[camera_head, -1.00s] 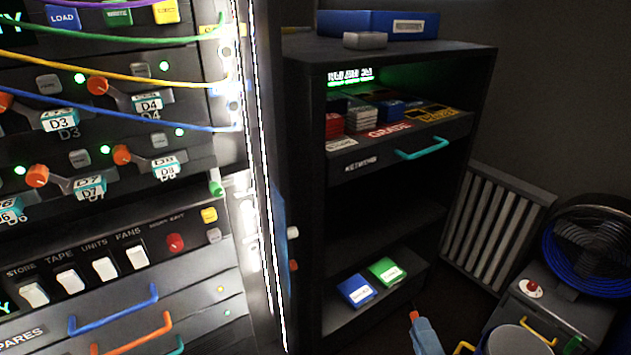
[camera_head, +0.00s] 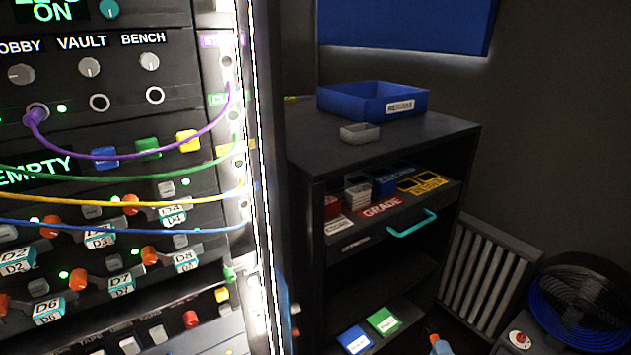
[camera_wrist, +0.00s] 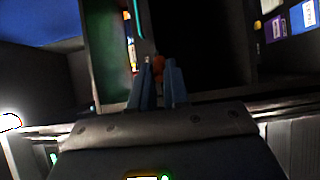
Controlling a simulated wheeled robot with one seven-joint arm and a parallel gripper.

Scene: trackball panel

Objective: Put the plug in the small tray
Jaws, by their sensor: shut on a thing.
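The small tray (camera_head: 360,134) is a shallow grey open box on top of the dark cabinet, in front of a larger blue tray. My gripper (camera_head: 436,340) shows at the bottom edge of the head view as a light blue part with an orange tip, low in front of the cabinet and well below the small tray. The fingers hide much of the plug. The small tray cannot be made out in the wrist view.
The blue tray (camera_head: 385,101) stands on the cabinet top (camera_head: 440,135), with bare surface around the small tray. A drawer with a teal handle (camera_head: 412,224) sits below. A fan (camera_head: 582,300) stands right. The lit rack with cables (camera_head: 120,190) fills the left.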

